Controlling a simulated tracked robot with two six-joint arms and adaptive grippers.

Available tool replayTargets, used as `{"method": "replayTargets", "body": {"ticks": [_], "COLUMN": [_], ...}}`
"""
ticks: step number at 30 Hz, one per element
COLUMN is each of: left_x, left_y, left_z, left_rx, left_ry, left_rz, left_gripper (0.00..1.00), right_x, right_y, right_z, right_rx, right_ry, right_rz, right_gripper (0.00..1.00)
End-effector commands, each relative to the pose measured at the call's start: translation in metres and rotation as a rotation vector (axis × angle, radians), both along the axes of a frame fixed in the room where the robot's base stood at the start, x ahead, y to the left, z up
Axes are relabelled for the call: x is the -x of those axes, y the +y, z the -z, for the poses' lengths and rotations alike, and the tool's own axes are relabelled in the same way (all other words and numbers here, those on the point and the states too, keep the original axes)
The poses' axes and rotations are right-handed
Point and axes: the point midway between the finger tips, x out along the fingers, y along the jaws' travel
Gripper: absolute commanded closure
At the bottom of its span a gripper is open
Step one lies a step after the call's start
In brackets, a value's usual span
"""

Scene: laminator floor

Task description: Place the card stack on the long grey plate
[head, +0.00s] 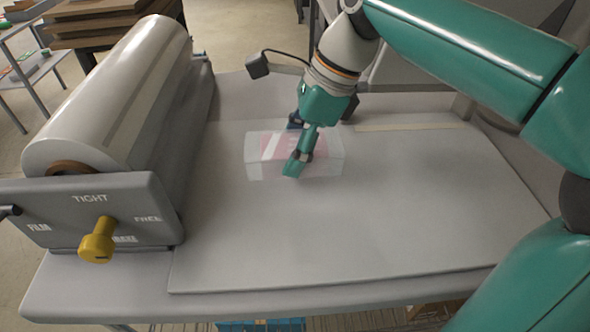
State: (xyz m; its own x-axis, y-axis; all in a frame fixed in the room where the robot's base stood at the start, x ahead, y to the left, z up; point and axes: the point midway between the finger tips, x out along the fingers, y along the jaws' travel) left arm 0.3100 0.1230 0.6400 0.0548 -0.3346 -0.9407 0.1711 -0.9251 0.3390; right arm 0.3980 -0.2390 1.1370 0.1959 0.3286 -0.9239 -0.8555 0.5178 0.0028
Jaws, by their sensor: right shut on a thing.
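The card stack (328,158) is a pale, clear-looking block with a pink patch inside. It shows in the middle of the head view, over the far part of the long grey plate (350,235). My right gripper (298,145) comes down from above and is shut on the stack, with one teal finger across its near side and the other mostly hidden behind it. I cannot tell whether the stack touches the plate or is held just above it. My left gripper is not in view.
A laminator roll (115,95) with a grey end panel (90,210) and a yellow knob (98,241) stands left of the plate. A pale strip (410,127) lies at the plate's back edge. The plate's front and right are clear.

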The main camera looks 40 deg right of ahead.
Motion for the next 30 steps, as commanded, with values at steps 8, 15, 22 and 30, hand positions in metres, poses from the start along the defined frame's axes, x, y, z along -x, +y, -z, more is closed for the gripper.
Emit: {"method": "replayTargets", "body": {"ticks": [8,15,22,30], "left_x": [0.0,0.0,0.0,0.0], "left_y": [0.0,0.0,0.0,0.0], "left_z": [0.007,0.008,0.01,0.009], "left_rx": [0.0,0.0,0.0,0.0], "left_ry": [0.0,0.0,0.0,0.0], "left_rz": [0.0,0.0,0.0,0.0], "left_gripper": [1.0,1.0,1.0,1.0], "right_x": [0.0,0.0,0.0,0.0], "right_y": [0.0,0.0,0.0,0.0], "right_z": [0.03,0.041,0.043,0.043], "right_rx": [0.0,0.0,0.0,0.0], "right_ry": [0.001,-0.001,-0.001,0.0], "right_rz": [0.0,0.0,0.0,0.0], "right_gripper": [0.85,0.85,0.85,0.13]}}
